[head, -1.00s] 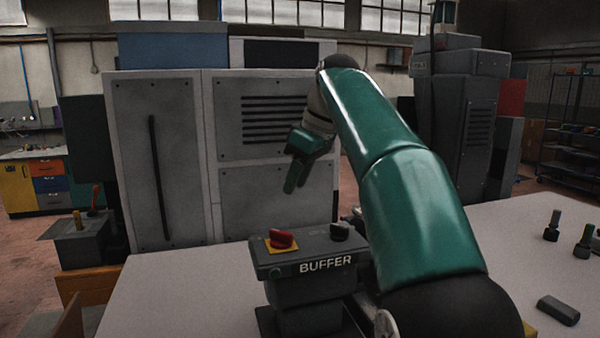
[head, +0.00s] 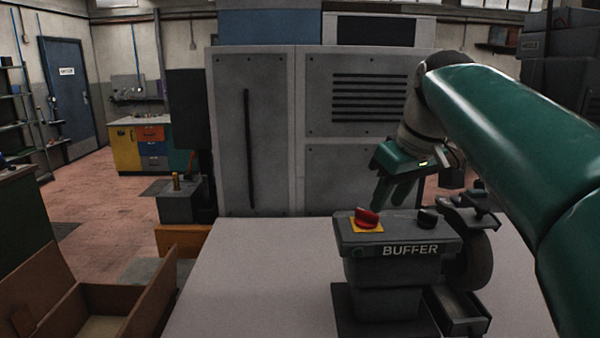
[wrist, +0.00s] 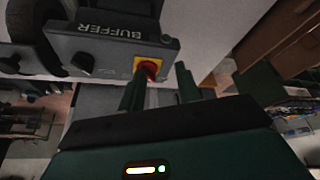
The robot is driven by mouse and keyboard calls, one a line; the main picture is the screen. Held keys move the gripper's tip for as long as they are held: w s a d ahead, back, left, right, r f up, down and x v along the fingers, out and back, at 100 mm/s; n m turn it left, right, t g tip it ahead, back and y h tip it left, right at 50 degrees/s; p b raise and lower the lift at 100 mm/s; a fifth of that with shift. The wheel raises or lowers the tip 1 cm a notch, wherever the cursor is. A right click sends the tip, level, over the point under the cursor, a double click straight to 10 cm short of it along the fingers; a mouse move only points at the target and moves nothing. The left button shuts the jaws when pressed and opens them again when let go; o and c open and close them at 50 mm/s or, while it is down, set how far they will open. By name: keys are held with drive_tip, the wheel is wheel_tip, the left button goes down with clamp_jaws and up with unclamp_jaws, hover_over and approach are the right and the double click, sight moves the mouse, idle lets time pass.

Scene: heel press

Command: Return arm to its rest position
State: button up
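My gripper (head: 390,195) is green and hangs above and behind the buffer's control box. Its two fingers are apart with nothing between them, as the wrist view also shows (wrist: 160,85). The grey buffer machine (head: 395,270) stands on the light table and reads BUFFER on its front. It has a red rotary switch (head: 367,217) on a yellow plate and a black knob (head: 428,216). In the wrist view the red switch (wrist: 148,68) appears beyond the fingers, apart from them as far as I can tell.
A buffing wheel (head: 475,265) sits on the right side of the machine, partly hidden. The table (head: 250,280) is bare to the left. A large grey cabinet (head: 255,130) stands behind it. An open cardboard box (head: 100,310) is at lower left.

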drive_tip(key=s+f+m+t+h, duration=0.1)
drive_tip(key=s+f+m, duration=0.4)
drive_tip(key=s+f, duration=1.4)
wheel_tip(320, 180, down, 4)
drive_tip(key=shift+a+r+t+h, duration=0.2)
drive_tip(key=shift+a+t+h, duration=0.1)
drive_tip(key=shift+a+h, duration=0.1)
